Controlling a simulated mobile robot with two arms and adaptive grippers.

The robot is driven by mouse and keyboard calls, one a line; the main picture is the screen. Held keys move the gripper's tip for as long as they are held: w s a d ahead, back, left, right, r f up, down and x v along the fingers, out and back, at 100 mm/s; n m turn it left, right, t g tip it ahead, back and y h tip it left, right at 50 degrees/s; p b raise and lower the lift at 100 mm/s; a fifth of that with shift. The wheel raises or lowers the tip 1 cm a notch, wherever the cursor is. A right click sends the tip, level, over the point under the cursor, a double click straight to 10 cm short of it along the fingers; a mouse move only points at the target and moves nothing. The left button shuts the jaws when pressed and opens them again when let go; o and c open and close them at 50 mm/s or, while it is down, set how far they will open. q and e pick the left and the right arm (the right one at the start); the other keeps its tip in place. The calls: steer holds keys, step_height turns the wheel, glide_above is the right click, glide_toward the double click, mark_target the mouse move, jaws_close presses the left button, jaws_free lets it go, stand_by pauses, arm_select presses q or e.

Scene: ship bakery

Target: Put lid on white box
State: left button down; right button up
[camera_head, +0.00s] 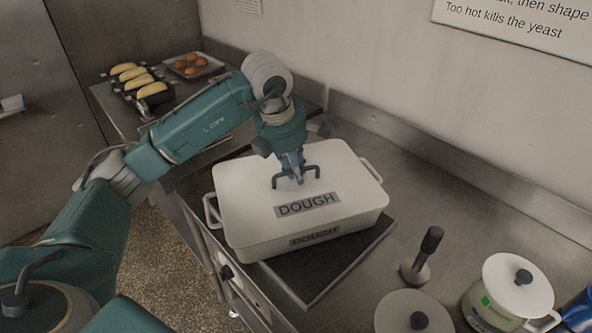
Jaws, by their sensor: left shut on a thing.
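The white box (313,244) stands on a dark mat on the steel counter, with a DOUGH label on its front and a loop handle at each end. The flat white lid (245,190), also labelled DOUGH, lies over the top of the box, roughly lined up with its rim. I cannot tell whether it is fully seated. My left gripper (294,172) is above the middle of the lid, shut on it at its dark grip, which the fingers partly hide. My right gripper is not in view.
A dark mat (325,270) lies under the box. A dark-handled tool (429,243), a round lid with a black knob (395,312) and a lidded pot (507,280) stand at front right. Loaves (125,68) and a tray of buns (212,66) are at back left.

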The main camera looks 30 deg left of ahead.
arm_select(q)
steer(key=c, duration=1.2)
jaws_free()
steer(key=shift+o, duration=0.2)
steer(key=shift+r, duration=0.15)
steer(key=shift+r+p, duration=2.25)
steer(key=shift+r, duration=1.1)
